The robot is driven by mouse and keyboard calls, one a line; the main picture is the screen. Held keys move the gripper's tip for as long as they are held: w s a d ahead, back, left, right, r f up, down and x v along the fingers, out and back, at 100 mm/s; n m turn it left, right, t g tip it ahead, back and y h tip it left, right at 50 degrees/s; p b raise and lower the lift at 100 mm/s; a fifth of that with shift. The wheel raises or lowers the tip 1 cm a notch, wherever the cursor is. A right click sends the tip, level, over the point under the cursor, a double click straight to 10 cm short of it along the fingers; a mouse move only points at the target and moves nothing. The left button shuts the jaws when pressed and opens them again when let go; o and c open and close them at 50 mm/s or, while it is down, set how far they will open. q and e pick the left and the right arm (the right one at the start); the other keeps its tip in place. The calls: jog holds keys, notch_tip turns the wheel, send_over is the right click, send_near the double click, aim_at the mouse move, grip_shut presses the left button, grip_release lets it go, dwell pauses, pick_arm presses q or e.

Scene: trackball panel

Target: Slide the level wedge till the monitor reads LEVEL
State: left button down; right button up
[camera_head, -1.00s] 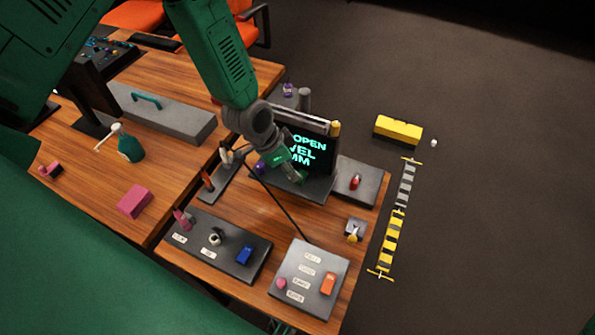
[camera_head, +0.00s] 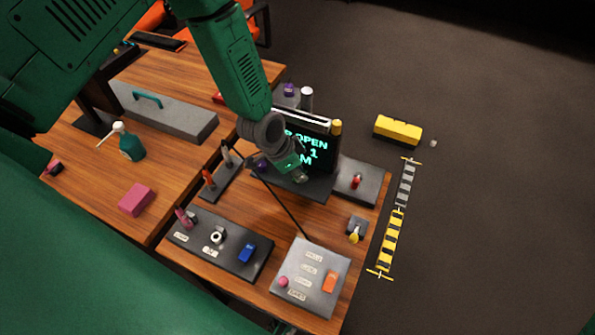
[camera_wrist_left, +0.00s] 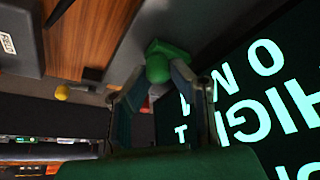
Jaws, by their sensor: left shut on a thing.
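The monitor (camera_head: 322,150) stands upright on the dark console, its green text partly hidden by my left arm. The words OPEN, a 1 and an M show. In the wrist view, the monitor (camera_wrist_left: 265,110) shows large upside-down letters that look like HIGH, cut off at the edge. My left gripper (camera_head: 298,177) is low in front of the monitor. In the wrist view, my left gripper (camera_wrist_left: 155,80) is shut on a round green knob (camera_wrist_left: 158,68) on a green block, likely the level wedge. Most of the wedge is hidden in the head view. My right gripper is not in view.
A dark panel (camera_head: 195,240) with a blue switch and a grey panel (camera_head: 308,285) with an orange switch lie nearer me. A thin dark rod slants across the wood. A red knob (camera_head: 356,182) stands right of the monitor. A spray bottle (camera_head: 128,143) stands left.

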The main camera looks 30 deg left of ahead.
aim_at(294, 183)
pick_arm(q)
jog(key=shift+s+d+f, duration=0.15)
jog(key=shift+s+d, duration=0.15)
jog(key=c, duration=1.5)
grip_release()
jog(key=shift+d, duration=0.2)
jog(key=shift+o, duration=0.4)
jog(key=shift+w+d, duration=0.15)
jog(key=shift+d, duration=0.1)
jog(key=shift+a+r, duration=0.35)
jog(key=v, duration=0.4)
jog(key=shift+a+r, duration=0.2)
jog(key=shift+a, duration=0.1)
jog(key=v, duration=0.6)
jog(key=shift+d+r, duration=0.2)
jog(key=shift+r, duration=0.2)
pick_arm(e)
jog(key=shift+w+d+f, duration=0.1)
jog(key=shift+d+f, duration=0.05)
pick_arm(q)
jog(key=shift+d, duration=0.1)
